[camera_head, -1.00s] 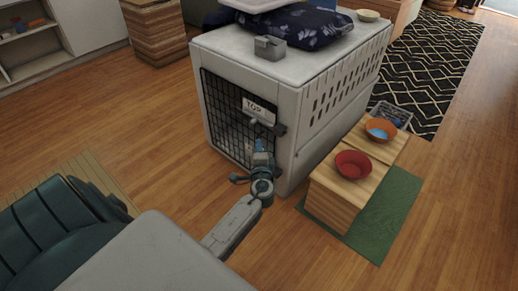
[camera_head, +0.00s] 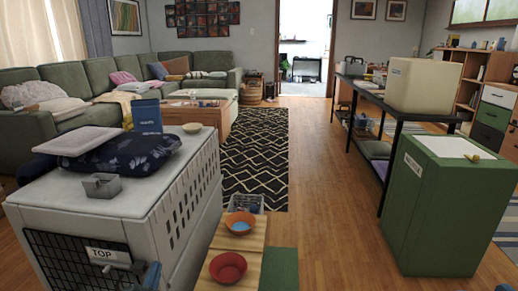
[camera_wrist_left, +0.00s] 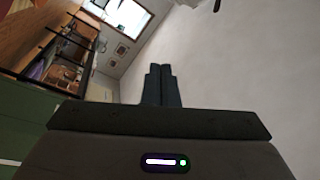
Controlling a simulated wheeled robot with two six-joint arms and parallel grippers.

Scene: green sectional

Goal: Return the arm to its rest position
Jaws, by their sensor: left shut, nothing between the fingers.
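My left gripper (camera_head: 152,275) shows only as a small blue-grey tip at the bottom edge of the head view, in front of the crate's door corner. In the left wrist view its two dark fingers (camera_wrist_left: 161,86) are together and empty, pointing up toward the pale ceiling. The white pet crate (camera_head: 165,175) stands at the lower left, with its black wire door (camera_head: 65,262) and a "TOP" label. Whether the gripper touches the door cannot be told. My right gripper is not in view.
A green cabinet (camera_head: 440,215) stands at the right. Open wood floor (camera_head: 325,200) lies between them.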

